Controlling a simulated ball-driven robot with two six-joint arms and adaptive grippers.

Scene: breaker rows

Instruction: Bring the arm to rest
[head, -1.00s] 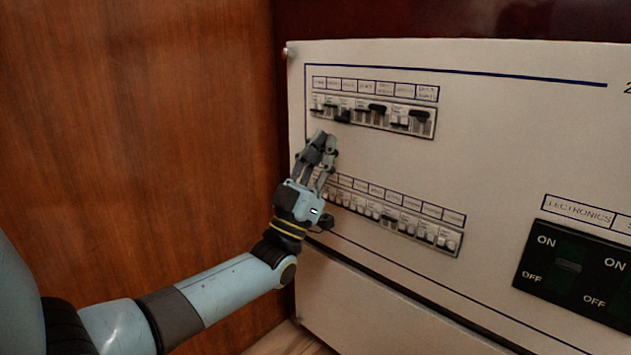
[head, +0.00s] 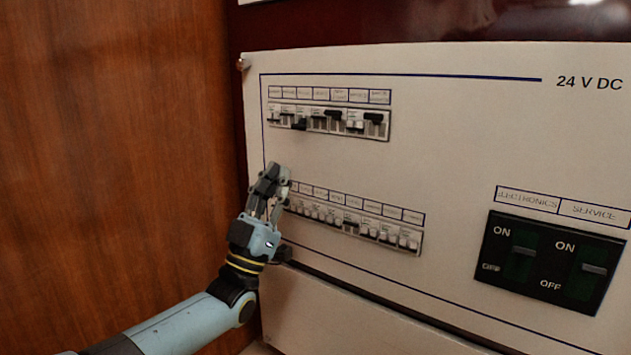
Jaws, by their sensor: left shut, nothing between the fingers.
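My left gripper (head: 272,184) is shut and empty. It points up in front of the left part of a white breaker panel (head: 450,130). Its fingers are between the upper breaker row (head: 330,121) and the lower breaker row (head: 352,227), and they cover the left end of the lower row. I cannot tell whether the fingertips touch the panel. My left arm (head: 180,325) comes in from the bottom left. My right gripper is not in view.
A black switch block (head: 553,262) with two ON/OFF switches sits at the right of the panel. A brown wooden wall (head: 110,150) stands to the left. The panel's lower cover (head: 350,310) juts below the rows.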

